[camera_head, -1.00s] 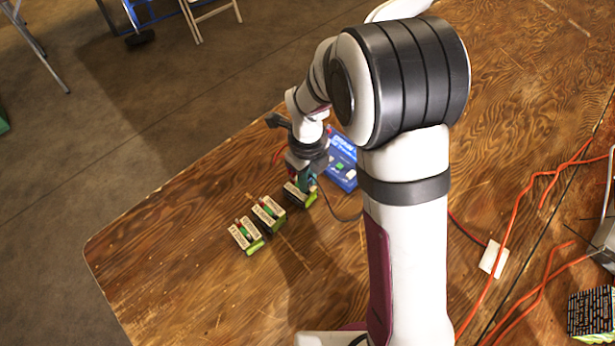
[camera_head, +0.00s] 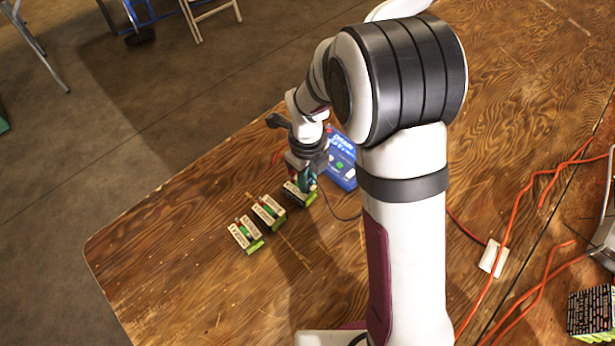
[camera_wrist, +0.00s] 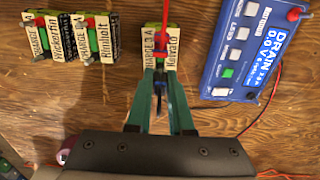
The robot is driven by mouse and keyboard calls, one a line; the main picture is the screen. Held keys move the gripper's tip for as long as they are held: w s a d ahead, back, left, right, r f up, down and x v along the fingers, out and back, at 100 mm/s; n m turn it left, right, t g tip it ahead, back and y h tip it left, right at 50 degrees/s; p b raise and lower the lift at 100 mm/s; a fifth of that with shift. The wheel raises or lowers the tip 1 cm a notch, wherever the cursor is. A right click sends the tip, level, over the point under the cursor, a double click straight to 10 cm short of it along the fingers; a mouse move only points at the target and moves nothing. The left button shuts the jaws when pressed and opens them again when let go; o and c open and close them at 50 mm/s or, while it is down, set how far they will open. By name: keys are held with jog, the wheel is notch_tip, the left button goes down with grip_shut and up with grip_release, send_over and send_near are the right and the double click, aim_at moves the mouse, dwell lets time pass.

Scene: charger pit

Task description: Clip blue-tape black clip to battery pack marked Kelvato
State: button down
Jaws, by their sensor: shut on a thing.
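The battery pack marked Kelvato (camera_wrist: 171,48) stands upright at the top centre of the wrist view, with a red part on its top. In the head view it is the pack (camera_head: 300,194) right below my gripper (camera_head: 306,178). In the wrist view, the green fingers of my gripper (camera_wrist: 161,78) are shut on a small black clip (camera_wrist: 158,98) with a bit of blue on it. The clip is just at the near edge of the Kelvato pack. I cannot tell whether it touches the pack's terminal.
Two other packs, one pack (camera_wrist: 97,38) beside another pack (camera_wrist: 45,38), stand to the left. A blue drain tester (camera_wrist: 240,48) lies to the right with a red wire. Orange cables (camera_head: 515,235) and a white block (camera_head: 493,258) lie at the table's right. The table's front left is clear.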

jog(key=c, duration=0.7)
grip_release()
jog(key=shift+c, duration=0.2)
jog(key=shift+o, duration=0.3)
jog(key=shift+o, duration=0.8)
jog(key=shift+r, duration=3.75)
